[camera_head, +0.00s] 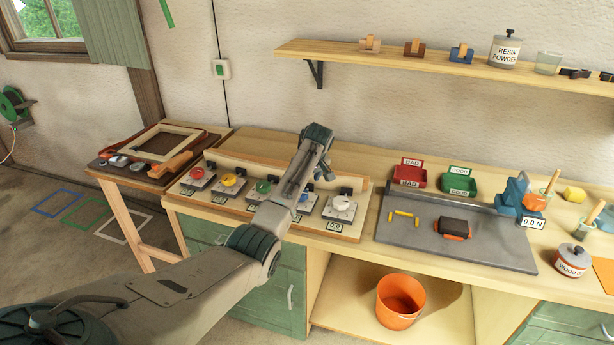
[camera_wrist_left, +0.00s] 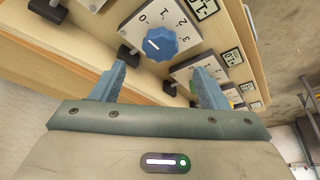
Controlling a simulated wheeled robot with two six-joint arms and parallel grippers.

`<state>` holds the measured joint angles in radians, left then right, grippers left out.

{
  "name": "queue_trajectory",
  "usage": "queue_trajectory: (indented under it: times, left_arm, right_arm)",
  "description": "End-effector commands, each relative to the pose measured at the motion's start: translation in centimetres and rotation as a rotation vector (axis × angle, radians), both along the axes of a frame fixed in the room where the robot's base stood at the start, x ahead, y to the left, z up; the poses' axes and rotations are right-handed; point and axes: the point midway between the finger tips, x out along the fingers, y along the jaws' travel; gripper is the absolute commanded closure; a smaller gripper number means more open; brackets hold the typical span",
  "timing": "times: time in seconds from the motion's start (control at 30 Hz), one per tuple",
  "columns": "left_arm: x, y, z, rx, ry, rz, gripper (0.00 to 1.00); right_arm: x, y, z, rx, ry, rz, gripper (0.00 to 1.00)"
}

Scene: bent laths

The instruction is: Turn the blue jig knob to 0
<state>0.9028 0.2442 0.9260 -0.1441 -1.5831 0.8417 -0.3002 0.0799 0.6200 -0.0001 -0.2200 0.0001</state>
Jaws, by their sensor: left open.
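The blue jig knob (camera_wrist_left: 150,42) sits on a pale square dial plate with printed numbers in the left wrist view. A short white mark shows on its face; I cannot tell for certain which number it points to. In the head view the blue knob (camera_head: 304,197) is partly hidden behind my left arm. My left gripper (camera_wrist_left: 160,70) is open and empty, its two blue-grey fingers apart, with the knob just beyond the fingertips and not between them. In the head view my left gripper (camera_head: 296,187) hangs over the knob panel. My right gripper is not in view.
Red (camera_head: 198,173), yellow (camera_head: 229,179), green (camera_head: 263,187) and white (camera_head: 341,203) knobs share the wooden panel with the blue one. A grey mat (camera_head: 400,240) with parts lies to the right. An orange bucket (camera_head: 400,302) stands below.

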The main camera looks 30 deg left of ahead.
Motion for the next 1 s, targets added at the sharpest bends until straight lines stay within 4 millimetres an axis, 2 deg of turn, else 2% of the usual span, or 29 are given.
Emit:
queue_trajectory:
  times: [0.2,0.4,0.83,0.93,1.0]
  left_arm:
    - [-0.5,-0.9,2.4,0.001,-0.001,0.001,0.32]
    - [-0.6,-1.0,3.0,0.0,0.0,0.001,0.32]
    - [-0.7,-1.0,2.8,0.001,0.001,-0.001,0.32]
    - [-1.2,-1.4,1.8,0.004,0.007,-0.02,0.32]
    - [-2.2,-1.9,0.2,0.011,0.014,-0.053,0.32]
  right_arm:
    - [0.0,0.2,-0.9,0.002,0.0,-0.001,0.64]
    - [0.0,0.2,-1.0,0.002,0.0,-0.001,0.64]
    - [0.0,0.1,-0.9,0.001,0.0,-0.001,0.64]
    - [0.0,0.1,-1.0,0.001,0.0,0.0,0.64]
    - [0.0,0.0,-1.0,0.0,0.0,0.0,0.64]
